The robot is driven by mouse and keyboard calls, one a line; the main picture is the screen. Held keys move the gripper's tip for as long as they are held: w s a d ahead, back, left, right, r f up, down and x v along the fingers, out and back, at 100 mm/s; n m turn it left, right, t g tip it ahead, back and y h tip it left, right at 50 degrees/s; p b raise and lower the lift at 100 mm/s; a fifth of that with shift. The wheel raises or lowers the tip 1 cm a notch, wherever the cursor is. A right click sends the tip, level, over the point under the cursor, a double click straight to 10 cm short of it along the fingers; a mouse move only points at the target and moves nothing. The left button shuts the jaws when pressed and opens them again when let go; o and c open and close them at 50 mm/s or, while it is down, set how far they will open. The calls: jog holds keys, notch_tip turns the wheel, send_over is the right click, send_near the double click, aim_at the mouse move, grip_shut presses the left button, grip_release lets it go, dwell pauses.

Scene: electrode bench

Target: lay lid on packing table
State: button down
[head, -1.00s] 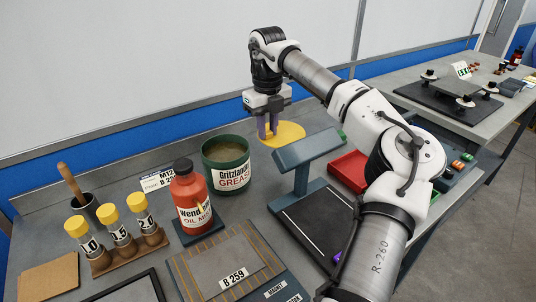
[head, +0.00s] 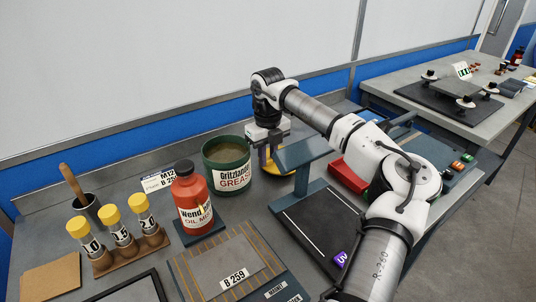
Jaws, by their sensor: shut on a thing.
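The yellow round lid (head: 264,163) is in my gripper (head: 271,152), which is shut on it. They are low over the grey bench (head: 120,165), just right of the green grease tub (head: 226,166) and behind the blue-grey stand (head: 306,150). The stand hides part of the lid, and I cannot tell whether the lid touches the bench. The tub is open at the top, with brownish grease showing inside.
A red oil bottle (head: 191,200) and a rack with yellow-capped tubes (head: 118,248) stand at the left. A red tray (head: 349,172) lies right of the stand, partly behind my arm. A second table (head: 450,120) stands at the back right.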

jog(key=shift+s+f, duration=0.15)
jog(key=shift+f, duration=0.45)
jog(key=c, duration=1.3)
grip_release()
jog(key=shift+f, duration=0.1)
jog(key=shift+o, duration=0.2)
notch_tip(320, 180, up, 14)
jog(key=shift+f, duration=0.2)
